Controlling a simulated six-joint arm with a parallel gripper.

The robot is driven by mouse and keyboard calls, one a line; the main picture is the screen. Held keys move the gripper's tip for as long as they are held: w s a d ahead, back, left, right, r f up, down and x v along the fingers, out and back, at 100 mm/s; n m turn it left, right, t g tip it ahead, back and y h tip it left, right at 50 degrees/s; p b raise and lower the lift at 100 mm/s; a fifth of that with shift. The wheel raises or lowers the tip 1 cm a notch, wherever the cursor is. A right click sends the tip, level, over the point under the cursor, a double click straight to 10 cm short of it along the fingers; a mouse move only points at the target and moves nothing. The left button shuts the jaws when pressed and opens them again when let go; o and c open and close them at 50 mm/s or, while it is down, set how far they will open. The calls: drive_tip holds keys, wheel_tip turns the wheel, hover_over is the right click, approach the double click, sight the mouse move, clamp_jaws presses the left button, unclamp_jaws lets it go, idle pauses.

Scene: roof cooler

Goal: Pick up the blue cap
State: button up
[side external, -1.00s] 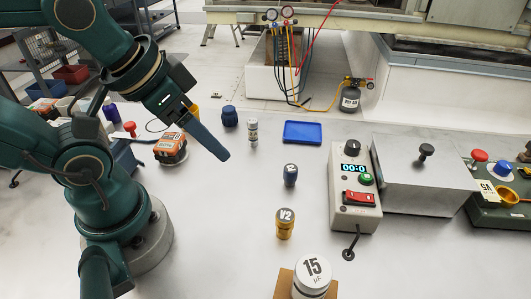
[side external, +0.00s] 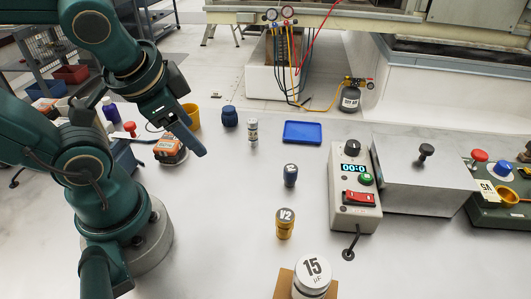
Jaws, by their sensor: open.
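A second dark blue, rounded piece (side external: 230,117) stands farther back, near the silver cylinder. I cannot tell for sure which is the blue cap. My gripper (side external: 201,151) is open, with its blue-grey finger pointing down to the right.
A silver cylinder (side external: 252,131), a blue tray (side external: 302,132) and a brass V2 piece (side external: 285,222) stand nearby. A yellow cup (side external: 190,116) is behind my gripper. A grey control box (side external: 355,190) is to the right. The surface between my gripper and the brass piece is clear.

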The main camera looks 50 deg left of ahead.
drive_tip(key=a+f+m+g+y, duration=0.2)
drive_tip(key=a+m+y, duration=0.25)
drive_tip(key=a, duration=0.35)
drive_tip(key=m+t+y, duration=0.3)
drive_tip(key=m+y, duration=0.2)
drive_tip(key=m, duration=0.9)
approach(229, 113)
drive_tip(key=s+a+r, duration=0.1)
drive_tip(key=s+r, duration=0.2)
drive_tip(key=r, duration=0.2)
drive_tip(key=f+m, duration=0.1)
drive_tip(key=w+d+f+m+t, duration=0.1)
drive_tip(key=f+m, duration=0.1)
drive_tip(key=shift+w+d+f+h, duration=0.25)
drive_tip(key=shift+w+d+f, duration=0.05)
drive_tip(key=shift+f, duration=0.1)
drive_tip(key=shift+s+f+m, duration=0.1)
drive_tip(key=shift+f+m, duration=0.15)
drive_tip(key=shift+f, duration=0.2)
drive_tip(key=x, duration=1.1)
drive_tip(key=shift+w+a, duration=0.2)
drive_tip(key=shift+w, duration=0.1)
